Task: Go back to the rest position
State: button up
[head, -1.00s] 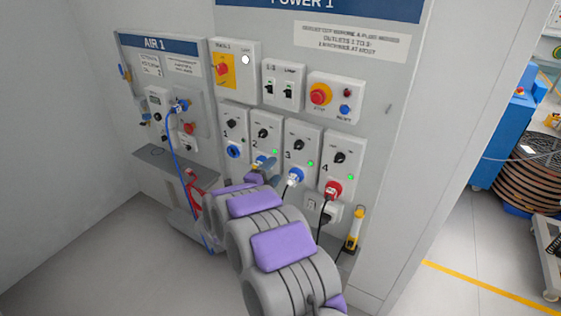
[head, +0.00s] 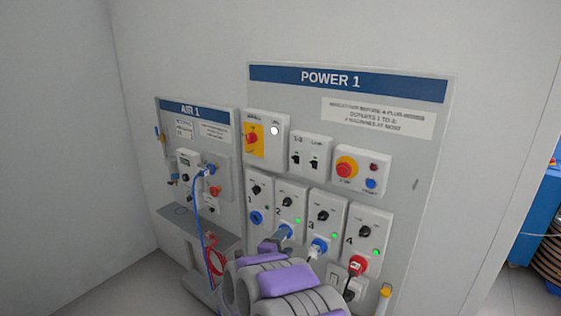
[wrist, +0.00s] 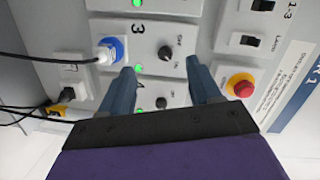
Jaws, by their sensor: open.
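My gripper (wrist: 160,66) is open in the wrist view, its two dark blue-grey fingers apart with nothing held between them. In that view the fingers are in front of the outlet 3 and 4 part of the panel; I cannot tell the gap to it. In the head view my gripper (head: 274,243) is low before the POWER 1 panel (head: 430,150), near outlet 2, and my arm hides part of the panel's lower edge. A blue plug (head: 318,246) sits in outlet 3; it also shows in the wrist view (wrist: 108,48). A red plug (head: 357,266) sits in outlet 4.
The red stop button (head: 346,166) and switch box (head: 311,152) stand out from the panel. The AIR 1 panel (head: 215,150) with a blue hose (head: 197,187) and red cable (head: 215,255) is at left. Black cables hang below the outlets. Blue equipment (head: 540,215) stands at far right.

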jog(key=s+a+r+n+g+y, duration=0.3)
jog(key=s+r+n+y, duration=0.1)
jog(key=s+n+y, duration=0.25)
jog(key=s+a+r+n+g+y, duration=0.25)
jog(key=s+n+y, duration=0.25)
jog(key=s+n, duration=0.25)
jog(key=s+d+n+g+h, duration=0.1)
jog(key=s+d, duration=0.5)
jog(key=s, duration=0.7)
jog(key=s+d+f+n+g+h, duration=0.1)
jog(key=s+d+n+g, duration=0.2)
jog(key=s, duration=1)
jog(key=s+d+f+n+g+h, duration=0.1)
jog(key=s+d+n+g, duration=0.2)
jog(key=s+d+g, duration=0.4)
jog(key=s+d, duration=0.2)
jog(key=s, duration=0.4)
jog(key=shift+d+f+h, duration=0.15)
jog(key=shift+h, duration=0.2)
